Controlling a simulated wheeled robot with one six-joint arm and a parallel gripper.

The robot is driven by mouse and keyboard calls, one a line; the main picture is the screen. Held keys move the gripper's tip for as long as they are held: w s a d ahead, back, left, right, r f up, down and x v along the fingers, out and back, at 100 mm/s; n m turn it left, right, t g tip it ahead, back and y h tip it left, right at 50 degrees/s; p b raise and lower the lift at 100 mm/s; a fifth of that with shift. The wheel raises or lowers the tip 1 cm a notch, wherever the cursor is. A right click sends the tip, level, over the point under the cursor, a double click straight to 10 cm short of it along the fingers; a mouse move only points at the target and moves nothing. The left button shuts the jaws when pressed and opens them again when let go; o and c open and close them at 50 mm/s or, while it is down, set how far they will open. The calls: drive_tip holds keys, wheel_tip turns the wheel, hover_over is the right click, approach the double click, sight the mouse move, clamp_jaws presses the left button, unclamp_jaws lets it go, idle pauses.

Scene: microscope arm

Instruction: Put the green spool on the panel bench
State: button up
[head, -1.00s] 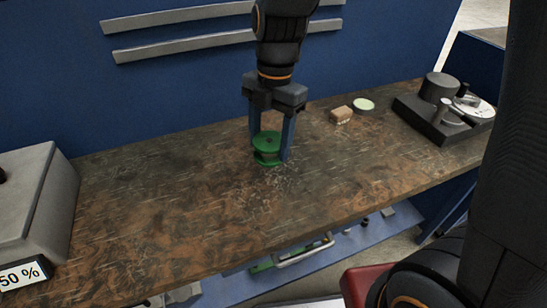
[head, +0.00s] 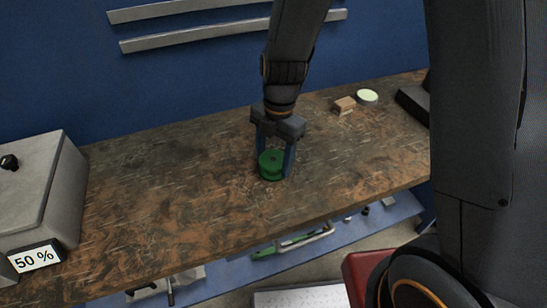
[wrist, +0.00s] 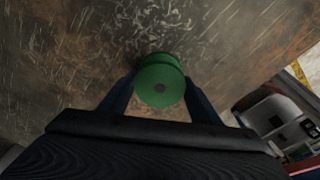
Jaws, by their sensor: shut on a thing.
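The green spool (head: 271,164) is between the two fingers of my gripper (head: 275,160), over the worn brown bench top (head: 180,200) against the blue panel. In the wrist view the green spool (wrist: 161,82) sits between the blue fingertips of my gripper (wrist: 160,95), which is shut on it. The spool looks upright. Its lower edge is close to the bench top; I cannot tell whether it touches.
A grey box (head: 40,190) with a "50 %" label stands at the left. A small wooden block (head: 344,105) and a pale round disc (head: 367,97) lie at the back right. A dark device (head: 413,104) is partly hidden by my arm. The bench around the spool is clear.

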sight(277, 155)
drive_tip(key=o, duration=1.1)
drive_tip(key=shift+f, duration=0.1)
drive_tip(key=shift+c, duration=0.2)
wheel_tip(277, 155, up, 12)
drive_tip(key=w+d+b, duration=0.1)
drive_tip(key=b, duration=0.2)
drive_tip(key=s+d+f+m+t, duration=0.1)
drive_tip(key=s+d+f+m, duration=0.1)
drive_tip(key=d+m, duration=0.5)
drive_tip(key=s+d+f+m+t+h, duration=0.1)
drive_tip(key=s+d+f+m, duration=0.2)
drive_tip(key=m, duration=1.7)
drive_tip(key=shift+s+d+f, duration=0.3)
drive_tip(key=shift+s+d, duration=0.7)
drive_tip(key=shift+d, duration=1.1)
